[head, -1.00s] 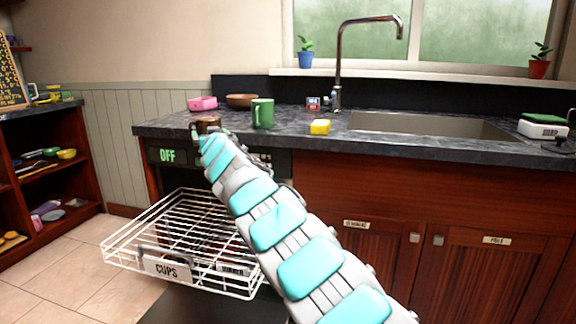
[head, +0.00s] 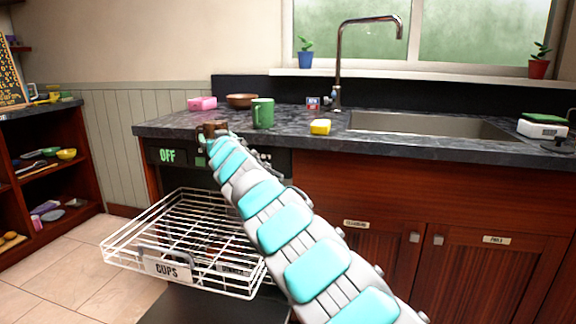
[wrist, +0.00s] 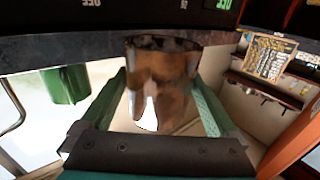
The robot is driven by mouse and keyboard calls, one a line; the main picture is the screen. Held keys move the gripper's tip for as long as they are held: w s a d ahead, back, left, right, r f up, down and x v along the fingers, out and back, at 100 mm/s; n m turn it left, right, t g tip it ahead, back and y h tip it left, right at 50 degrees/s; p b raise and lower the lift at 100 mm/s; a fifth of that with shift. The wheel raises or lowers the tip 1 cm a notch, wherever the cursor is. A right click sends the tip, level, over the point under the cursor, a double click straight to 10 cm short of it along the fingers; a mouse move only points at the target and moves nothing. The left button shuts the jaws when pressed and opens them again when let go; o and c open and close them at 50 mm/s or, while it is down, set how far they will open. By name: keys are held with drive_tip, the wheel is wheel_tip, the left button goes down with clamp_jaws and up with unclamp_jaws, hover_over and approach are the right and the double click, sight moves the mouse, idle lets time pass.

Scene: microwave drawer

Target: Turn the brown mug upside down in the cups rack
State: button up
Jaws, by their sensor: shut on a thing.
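The brown mug (head: 215,128) is at the far end of my arm, by the counter's front left edge in the head view. In the wrist view, which looks turned over, the brown mug (wrist: 162,80) sits between the two green fingers of my gripper (wrist: 160,88). My gripper is shut on it. I cannot tell whether the mug is clear of the counter. The white wire cups rack (head: 150,267), labelled CUPS, is pulled out below the counter. Part of the rack's right side is hidden behind my arm.
A green mug (head: 263,113) stands on the counter (head: 400,141) right of the brown mug. The rack's visible left part looks empty.

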drive_tip(key=shift+d+f, duration=0.1)
drive_tip(key=shift+d, duration=0.05)
drive_tip(key=shift+d, duration=0.3)
drive_tip(key=shift+d+f, duration=0.1)
drive_tip(key=shift+f, duration=0.25)
drive_tip(key=shift+d, duration=0.15)
